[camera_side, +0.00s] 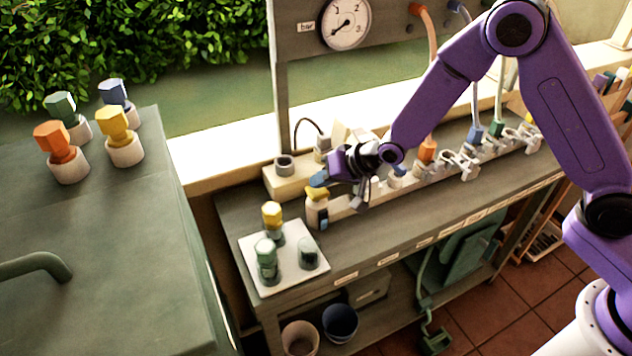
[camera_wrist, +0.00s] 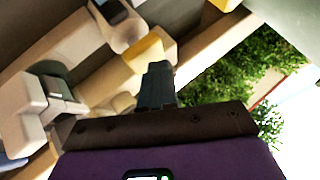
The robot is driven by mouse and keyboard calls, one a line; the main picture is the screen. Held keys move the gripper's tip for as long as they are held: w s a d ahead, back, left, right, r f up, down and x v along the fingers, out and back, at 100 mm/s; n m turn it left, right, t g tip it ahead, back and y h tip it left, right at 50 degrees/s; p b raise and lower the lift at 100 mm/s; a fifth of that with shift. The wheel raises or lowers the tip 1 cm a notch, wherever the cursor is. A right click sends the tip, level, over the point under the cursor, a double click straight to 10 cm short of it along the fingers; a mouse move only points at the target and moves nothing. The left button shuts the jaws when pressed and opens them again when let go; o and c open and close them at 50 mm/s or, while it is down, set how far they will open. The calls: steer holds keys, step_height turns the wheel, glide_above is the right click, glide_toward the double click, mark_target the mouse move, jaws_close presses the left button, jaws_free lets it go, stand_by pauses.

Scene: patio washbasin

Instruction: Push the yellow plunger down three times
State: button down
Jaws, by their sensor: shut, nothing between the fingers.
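The yellow plunger (camera_side: 317,193) tops a small cream bottle at the left end of the pale rail on the bench. In the wrist view its yellow block (camera_wrist: 148,46) shows just beyond my fingertips. My gripper (camera_side: 319,179) is shut and empty, with its dark fingers close above the plunger in the side view. It also shows in the wrist view (camera_wrist: 158,72), where the fingers overlap the edge of the yellow. I cannot tell whether they touch it. Part of the bottle is hidden behind my fingers in the wrist view.
A white tray (camera_side: 252,254) with a yellow-topped post and green cylinders lies just left of the bottle. A beige block (camera_side: 285,180) stands behind. Grey clamps (camera_side: 461,165) and coloured connectors line the rail to the right. A gauge (camera_side: 346,22) hangs above.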

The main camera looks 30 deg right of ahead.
mark_target(321, 190)
stand_by(0.3)
steer(key=shift+r, duration=1.15)
step_height(321, 190, up, 6)
steer(key=shift+f, duration=0.1)
stand_by(0.8)
